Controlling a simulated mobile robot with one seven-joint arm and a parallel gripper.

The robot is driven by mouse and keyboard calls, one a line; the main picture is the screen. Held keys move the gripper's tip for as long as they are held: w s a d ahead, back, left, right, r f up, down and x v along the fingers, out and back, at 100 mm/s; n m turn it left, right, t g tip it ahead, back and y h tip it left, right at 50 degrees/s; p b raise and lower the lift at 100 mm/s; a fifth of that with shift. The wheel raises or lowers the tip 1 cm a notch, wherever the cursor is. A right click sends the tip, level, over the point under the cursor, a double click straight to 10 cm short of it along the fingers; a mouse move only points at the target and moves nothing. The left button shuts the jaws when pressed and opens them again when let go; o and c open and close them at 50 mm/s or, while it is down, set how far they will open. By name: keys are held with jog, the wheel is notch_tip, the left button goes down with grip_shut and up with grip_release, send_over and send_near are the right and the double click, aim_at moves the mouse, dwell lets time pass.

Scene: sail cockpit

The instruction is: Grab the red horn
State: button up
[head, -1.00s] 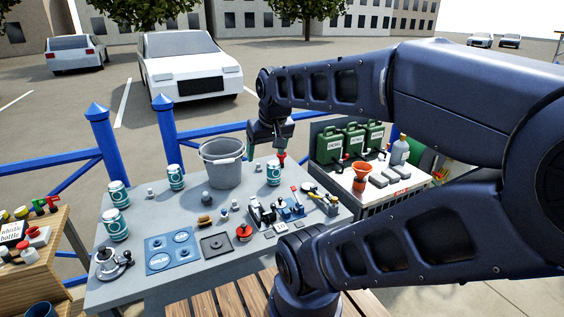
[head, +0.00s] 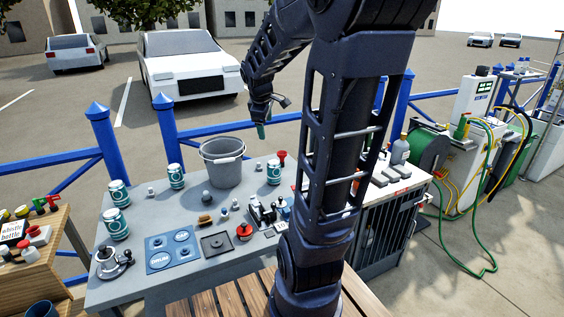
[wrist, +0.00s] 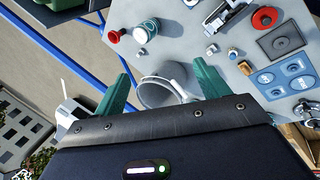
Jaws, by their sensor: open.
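The red horn (head: 282,157) stands at the back right of the grey table, behind a teal-and-white can (head: 273,172), flared end up. In the wrist view the horn (wrist: 115,36) is at the upper left, beside the can (wrist: 146,31), beyond the left fingertip and outside the jaws. My gripper (head: 262,131) is raised near the table's back edge, left of the horn in the head view. In the wrist view my gripper (wrist: 165,85) has its two green fingers wide apart with nothing held; the bucket shows behind the gap.
A grey bucket (head: 223,170) with a handle stands at the table's back, close to the horn; it also shows in the wrist view (wrist: 158,92). A round red-topped item (head: 244,231) and blue plates (head: 170,250) lie nearer the front. A blue railing (head: 228,126) runs behind the table.

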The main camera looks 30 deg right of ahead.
jog(key=w+d+f+n, duration=0.4)
jog(key=w+d+n, duration=0.1)
jog(key=w, duration=0.3)
jog(key=w+d+f+n, duration=0.4)
jog(key=w, duration=0.3)
jog(key=n, duration=0.8)
send_near(282, 153)
jog(key=w+f, duration=0.1)
jog(key=f, duration=0.1)
jog(key=shift+h, duration=0.3)
jog(key=x, duration=0.5)
jog(key=shift+w+d+f, duration=0.1)
jog(key=shift+d+f, duration=0.1)
jog(key=shift+g, duration=0.3)
jog(key=shift+x, duration=2.65)
jog(key=shift+a, duration=0.15)
jog(key=c, duration=1.1)
jog(key=shift+r, duration=0.1)
